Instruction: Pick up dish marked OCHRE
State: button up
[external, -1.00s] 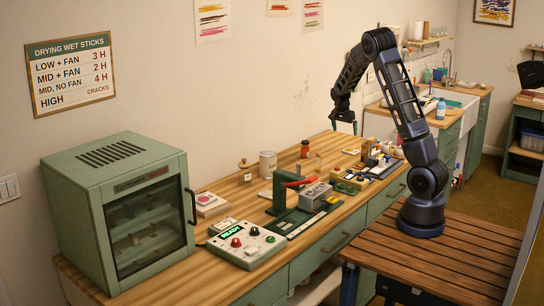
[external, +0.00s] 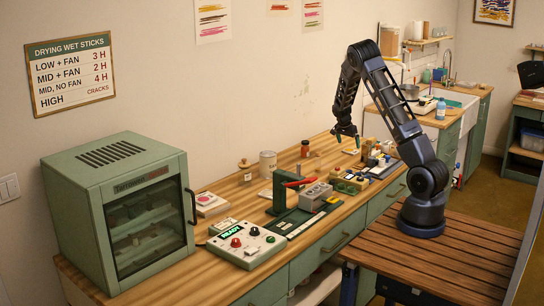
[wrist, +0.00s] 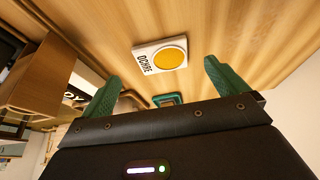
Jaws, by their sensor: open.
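The dish marked OCHRE (wrist: 145,61) is a white square piece with a round yellow-orange pan and dark lettering. It lies on the wooden table, in the upper middle of the wrist view. In the external view a small pale piece (external: 351,152) just below my gripper appears to be this dish. My gripper (external: 347,139) is open and empty above the table. Its two green fingers show apart in the wrist view (wrist: 162,76), with the dish beyond their tips and between their lines. No contact with the dish is visible.
A green-edged item (wrist: 168,100) shows partly between the fingers in the wrist view. In the external view a red-handled press (external: 283,190), a red-brown jar (external: 305,149) and a cream tin (external: 268,163) stand left of my gripper. A grey-green drying cabinet (external: 115,205) stands farther left.

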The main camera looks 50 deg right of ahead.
aim_at(351, 150)
jog(key=x, duration=0.4)
jog(key=shift+w+d+f, duration=0.1)
jog(key=shift+d+f, duration=0.15)
jog(key=shift+d, duration=0.15)
jog(key=c, duration=1.1)
jog(key=shift+r, duration=0.1)
